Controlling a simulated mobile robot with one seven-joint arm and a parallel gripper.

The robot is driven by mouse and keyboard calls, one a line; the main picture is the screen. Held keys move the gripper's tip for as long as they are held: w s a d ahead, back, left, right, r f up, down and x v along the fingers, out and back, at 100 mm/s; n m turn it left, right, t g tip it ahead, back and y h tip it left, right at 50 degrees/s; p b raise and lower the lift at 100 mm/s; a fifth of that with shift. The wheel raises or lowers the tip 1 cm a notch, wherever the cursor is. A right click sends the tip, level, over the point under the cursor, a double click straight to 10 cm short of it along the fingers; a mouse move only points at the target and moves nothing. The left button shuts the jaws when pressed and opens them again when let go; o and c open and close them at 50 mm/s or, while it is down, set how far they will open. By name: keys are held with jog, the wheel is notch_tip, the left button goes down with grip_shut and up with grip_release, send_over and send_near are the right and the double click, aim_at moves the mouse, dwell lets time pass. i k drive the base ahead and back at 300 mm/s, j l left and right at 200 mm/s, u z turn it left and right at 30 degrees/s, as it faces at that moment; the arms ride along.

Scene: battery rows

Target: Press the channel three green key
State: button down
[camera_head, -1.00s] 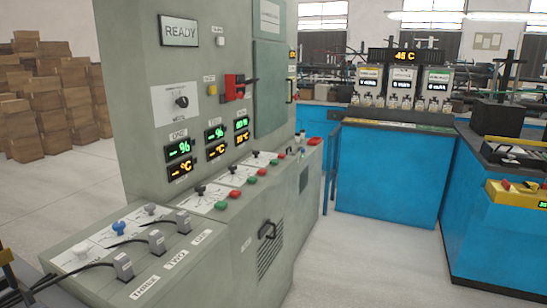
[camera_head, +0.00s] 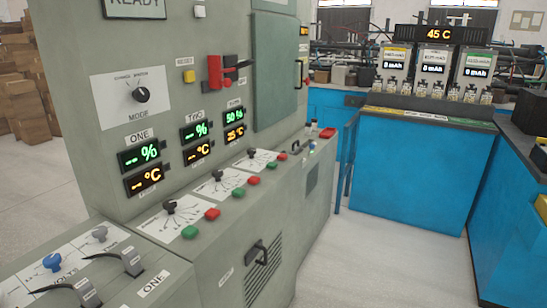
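The grey console (camera_head: 150,90) stands at the left and centre, with a row of keys along its sloped ledge. The third and farthest key group, under the third display, has a knob (camera_head: 251,153), a green key (camera_head: 272,166) and a red key (camera_head: 282,157). The third display (camera_head: 234,123) reads about 50 % in green and 25 °C in orange. Nearer groups also have a green key each: channel one's (camera_head: 190,232) and channel two's (camera_head: 238,192). Displays one (camera_head: 140,170) and two (camera_head: 196,142) show dashes. My gripper is not in view.
A mode dial (camera_head: 140,95), a yellow reset button (camera_head: 189,76) and a red switch (camera_head: 215,72) are on the upright panel. Cabled plugs (camera_head: 125,262) lie at the near left. A blue bench (camera_head: 410,165) stands behind at the right. Pale floor (camera_head: 370,260) is clear between.

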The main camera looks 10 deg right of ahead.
aim_at(271, 165)
jog(key=i+l+u, duration=0.1)
jog(key=i+l, duration=0.8)
jog(key=l, duration=0.15)
jog(key=u, duration=0.05)
